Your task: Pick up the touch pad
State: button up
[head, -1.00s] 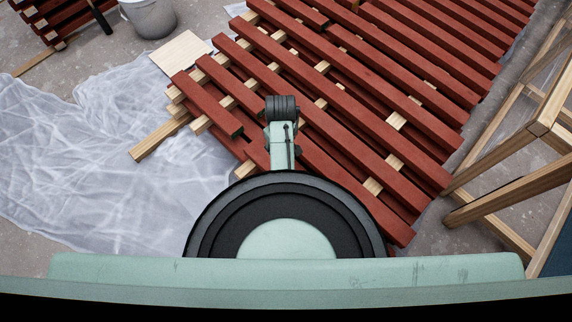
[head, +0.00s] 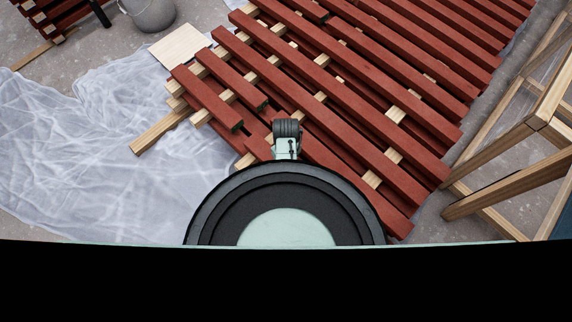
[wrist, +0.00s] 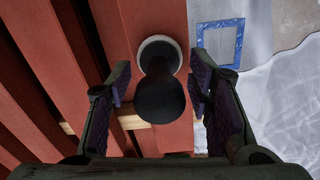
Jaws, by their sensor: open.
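The touch pad (wrist: 160,92), as I take it, is a dark rounded knob with a pale round rim at its far end, in the middle of the wrist view. It is over a red batten. My gripper (wrist: 160,76) is open, with one finger on each side of it. Gaps show on both sides, so the fingers appear not to be closed on it. In the head view my arm hides the touch pad and the fingers.
Red battens (head: 340,85) lie in rows on pale wooden bearers. Crumpled plastic sheeting (head: 120,150) covers the floor to the left. A grey bucket (head: 150,12) stands at the back left, and a wooden frame (head: 500,190) at the right. A blue square outline (wrist: 220,43) shows in the wrist view.

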jog(key=shift+c, duration=0.2)
grip_shut()
dwell(0.5)
